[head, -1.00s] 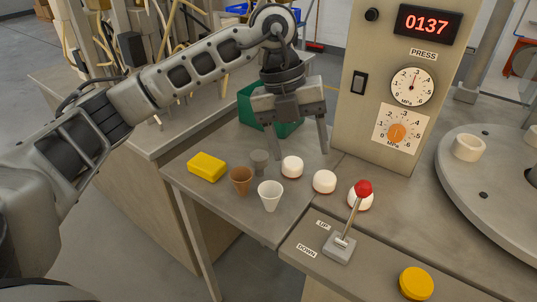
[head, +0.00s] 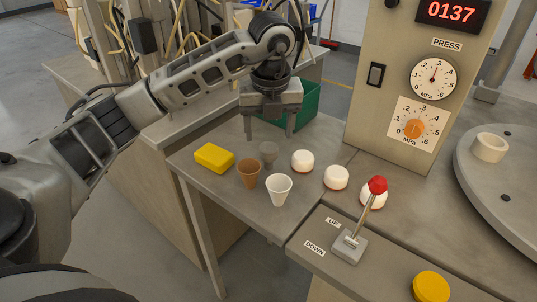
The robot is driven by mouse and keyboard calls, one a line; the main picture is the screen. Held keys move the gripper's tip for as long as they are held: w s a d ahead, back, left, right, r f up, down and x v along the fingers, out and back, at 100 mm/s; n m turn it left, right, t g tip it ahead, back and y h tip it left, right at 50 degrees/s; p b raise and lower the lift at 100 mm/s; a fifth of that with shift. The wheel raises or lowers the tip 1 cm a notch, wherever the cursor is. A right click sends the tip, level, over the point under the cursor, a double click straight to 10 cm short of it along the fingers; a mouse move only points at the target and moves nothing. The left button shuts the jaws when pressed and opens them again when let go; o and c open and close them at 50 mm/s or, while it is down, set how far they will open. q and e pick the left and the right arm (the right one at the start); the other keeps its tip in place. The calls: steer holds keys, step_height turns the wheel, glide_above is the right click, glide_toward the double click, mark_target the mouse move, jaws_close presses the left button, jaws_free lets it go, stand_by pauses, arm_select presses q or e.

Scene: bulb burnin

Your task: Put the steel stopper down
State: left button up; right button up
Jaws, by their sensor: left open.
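The steel stopper (head: 268,151) is a small grey tapered piece. It stands on the grey table behind a brown tapered cup (head: 249,172) and a white tapered cup (head: 279,188). My left gripper (head: 270,133) is open, its fingers pointing down, just behind and above the steel stopper in the head view. Nothing shows between its fingers, and the stopper appears free of them. My right gripper is out of view.
A yellow block (head: 214,158) lies left of the cups. Several white round pieces, including one (head: 303,161), stand to the right. A green bin (head: 304,105) sits behind my gripper. A red-knobbed lever (head: 377,186) and the press panel (head: 386,90) are at the right.

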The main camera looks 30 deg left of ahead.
mark_target(269, 147)
arm_select(q)
steer(key=f, duration=0.5)
steer(key=shift+w+a, duration=0.25)
steer(key=c, duration=1.2)
steer(key=shift+o, duration=0.2)
steer(key=shift+r, duration=0.1)
steer(key=shift+r, duration=0.15)
steer(key=shift+r, duration=0.3)
step_height(269, 147, up, 2)
steer(key=shift+r, duration=0.2)
steer(key=s+d+r+p, duration=0.1)
steer(key=s+d+r, duration=0.2)
steer(key=s+r, duration=0.6)
steer(key=s, duration=0.4)
steer(key=shift+s+d+r, duration=0.3)
steer(key=shift+s+d, duration=0.05)
steer(key=shift+d, duration=0.05)
